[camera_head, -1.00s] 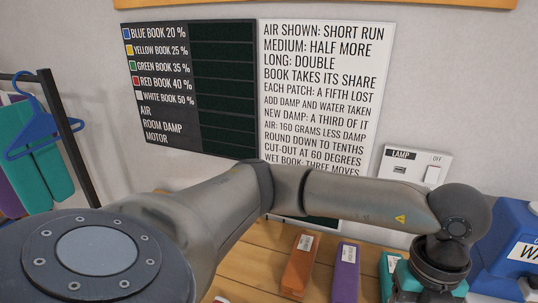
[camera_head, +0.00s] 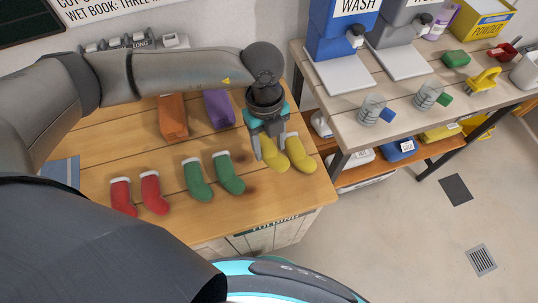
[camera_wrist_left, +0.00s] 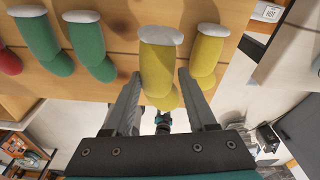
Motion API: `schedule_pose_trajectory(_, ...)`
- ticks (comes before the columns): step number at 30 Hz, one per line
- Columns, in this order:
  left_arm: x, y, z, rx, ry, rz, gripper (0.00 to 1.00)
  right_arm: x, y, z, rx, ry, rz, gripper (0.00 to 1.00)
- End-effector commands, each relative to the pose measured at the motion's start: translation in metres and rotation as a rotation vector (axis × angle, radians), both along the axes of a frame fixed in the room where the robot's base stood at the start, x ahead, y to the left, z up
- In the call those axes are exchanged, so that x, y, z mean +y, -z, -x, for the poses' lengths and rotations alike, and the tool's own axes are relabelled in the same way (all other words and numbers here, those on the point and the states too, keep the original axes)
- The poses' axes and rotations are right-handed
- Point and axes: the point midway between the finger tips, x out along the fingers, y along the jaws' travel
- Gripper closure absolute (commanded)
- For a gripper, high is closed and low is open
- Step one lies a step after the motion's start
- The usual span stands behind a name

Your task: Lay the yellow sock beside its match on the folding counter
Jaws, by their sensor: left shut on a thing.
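Two yellow socks with pale cuffs lie side by side at the right end of the wooden folding counter (camera_head: 215,222). My left gripper (camera_head: 270,150) points down over the left yellow sock (camera_head: 274,158) and is shut on it. The matching yellow sock (camera_head: 301,156) lies just to the right. In the left wrist view, the fingers (camera_wrist_left: 158,75) stand on either side of the held sock (camera_wrist_left: 160,55), with the match (camera_wrist_left: 208,50) outside the right finger. Whether the held sock bears on the counter is hard to tell. My right gripper is not in view.
A green pair (camera_head: 228,175) and a red pair (camera_head: 153,193) lie left of the yellow socks. An orange box (camera_head: 173,115) and a purple box (camera_head: 219,108) stand behind. A washing table (camera_head: 415,100) with dispensers and jars is at the right.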

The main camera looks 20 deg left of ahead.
Motion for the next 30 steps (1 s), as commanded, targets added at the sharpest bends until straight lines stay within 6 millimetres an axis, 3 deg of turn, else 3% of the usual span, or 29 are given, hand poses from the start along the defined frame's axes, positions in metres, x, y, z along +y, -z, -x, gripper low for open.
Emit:
schedule_pose_trajectory(8, 0.0, 0.023, 0.0, 0.001, -0.001, 0.0, 0.95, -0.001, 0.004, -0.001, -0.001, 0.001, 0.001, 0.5)
schedule_pose_trajectory(15, 0.0, 0.055, 0.0, 0.001, -0.001, 0.001, 0.95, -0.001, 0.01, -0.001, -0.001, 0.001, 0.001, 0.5)
schedule_pose_trajectory(26, 0.0, 0.059, 0.0, 0.001, 0.0, 0.001, 0.95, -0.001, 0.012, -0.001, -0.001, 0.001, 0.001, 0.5)
schedule_pose_trajectory(27, 0.0, 0.058, 0.0, 0.0, 0.0, 0.001, 0.39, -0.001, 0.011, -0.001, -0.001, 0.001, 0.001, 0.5)
schedule_pose_trajectory(30, 0.0, 0.057, 0.0, 0.0, 0.0, 0.001, 0.27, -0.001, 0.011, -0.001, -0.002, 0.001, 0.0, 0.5)
